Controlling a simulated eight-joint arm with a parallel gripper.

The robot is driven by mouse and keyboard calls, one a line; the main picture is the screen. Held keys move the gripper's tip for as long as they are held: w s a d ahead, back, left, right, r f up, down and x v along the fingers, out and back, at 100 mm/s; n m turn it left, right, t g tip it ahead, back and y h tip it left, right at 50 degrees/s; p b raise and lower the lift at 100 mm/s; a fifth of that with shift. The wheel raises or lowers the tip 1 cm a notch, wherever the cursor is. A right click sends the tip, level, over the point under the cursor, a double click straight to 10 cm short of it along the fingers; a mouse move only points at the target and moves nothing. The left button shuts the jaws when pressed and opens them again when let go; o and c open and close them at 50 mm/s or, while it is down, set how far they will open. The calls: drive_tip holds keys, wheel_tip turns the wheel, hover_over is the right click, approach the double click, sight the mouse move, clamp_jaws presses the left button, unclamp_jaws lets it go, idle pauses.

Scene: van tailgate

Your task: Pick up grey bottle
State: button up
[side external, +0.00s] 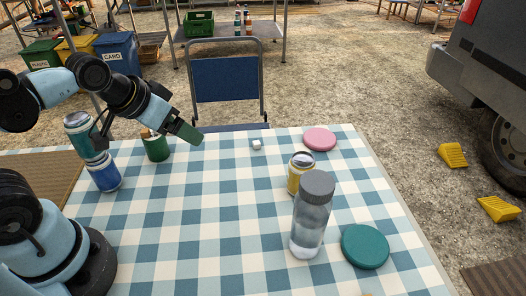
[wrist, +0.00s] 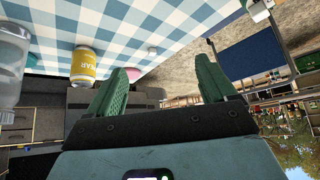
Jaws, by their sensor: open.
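The grey bottle (side external: 311,215) is clear with a grey lid and stands upright on the checked table, right of centre. It also shows in part at the left edge of the wrist view (wrist: 12,75), where the picture is turned over. My gripper (side external: 188,136) is above the table's far left part, well to the left of the bottle and apart from it. In the wrist view its two green fingers (wrist: 160,85) are spread, with nothing between them.
A yellow can (side external: 299,176) stands just behind the bottle, and a teal disc (side external: 365,246) lies right of it. A pink disc (side external: 320,139) and small white cube (side external: 256,144) lie farther back. The table's middle is clear.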

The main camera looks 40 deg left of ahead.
drive_tip(key=m+g+h, duration=0.6)
drive_tip(key=m+h, duration=0.7)
drive_tip(key=m, duration=0.4)
approach(316, 187)
drive_tip(key=x, duration=0.7)
drive_tip(key=w+f+x, duration=0.1)
drive_tip(key=x, duration=0.2)
drive_tip(key=shift+a+f, duration=0.15)
drive_tip(key=shift+f, duration=0.05)
clamp_jaws()
